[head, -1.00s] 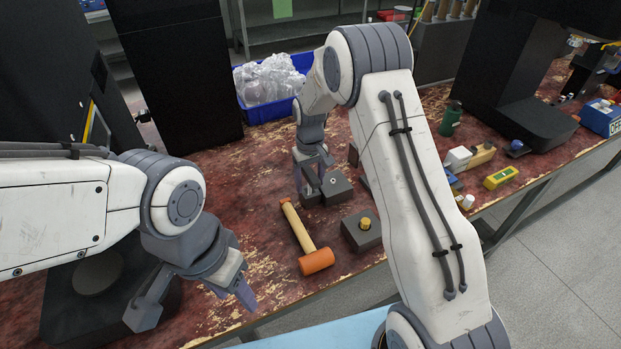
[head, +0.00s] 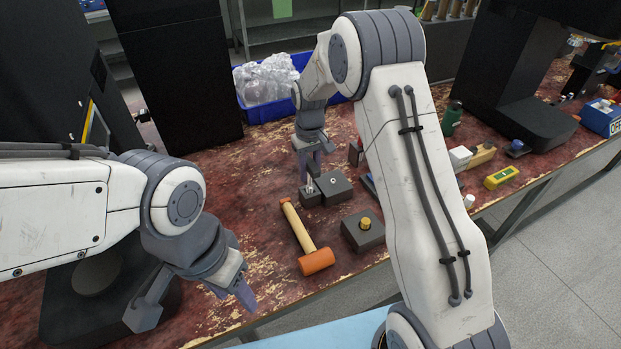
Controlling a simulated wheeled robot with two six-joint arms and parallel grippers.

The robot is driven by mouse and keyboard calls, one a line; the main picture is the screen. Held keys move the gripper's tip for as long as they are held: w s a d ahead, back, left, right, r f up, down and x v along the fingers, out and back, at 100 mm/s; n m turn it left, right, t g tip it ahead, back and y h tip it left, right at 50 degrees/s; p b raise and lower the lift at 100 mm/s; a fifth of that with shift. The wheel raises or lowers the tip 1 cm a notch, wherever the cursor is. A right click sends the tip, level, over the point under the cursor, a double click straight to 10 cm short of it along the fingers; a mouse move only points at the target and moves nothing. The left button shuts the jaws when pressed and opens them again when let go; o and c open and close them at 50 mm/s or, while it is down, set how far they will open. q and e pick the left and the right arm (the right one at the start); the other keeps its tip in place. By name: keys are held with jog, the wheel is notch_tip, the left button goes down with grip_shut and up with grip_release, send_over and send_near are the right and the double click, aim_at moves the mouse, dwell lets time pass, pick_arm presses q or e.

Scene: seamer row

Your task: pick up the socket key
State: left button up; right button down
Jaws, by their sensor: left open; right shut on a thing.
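My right gripper (head: 311,178) is at the dark steel blocks in the middle of the bench. Its fingers point down and are shut on a small, thin metallic piece (head: 309,188), which seems to be the socket key. The piece is mostly hidden by the fingers, and I cannot tell whether it still touches the block below. The larger dark block (head: 335,188) with a small hole on top sits just right of the fingertips. My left gripper (head: 195,304) is open and empty over the bench's front left.
A mallet (head: 299,228) with an orange head lies in front of the blocks. A dark block with a yellow knob (head: 364,225) stands right of it. A blue bin (head: 262,111) of clear plastic is behind. A yellow instrument (head: 500,177) lies farther right.

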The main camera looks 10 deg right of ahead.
jog(key=s+d+r, duration=0.3)
jog(key=s+r, duration=0.4)
jog(key=s, duration=0.4)
notch_tip(320, 180, up, 7)
jog(key=p, duration=0.6)
jog(key=shift+s+r, duration=0.15)
jog(key=shift+r, duration=0.05)
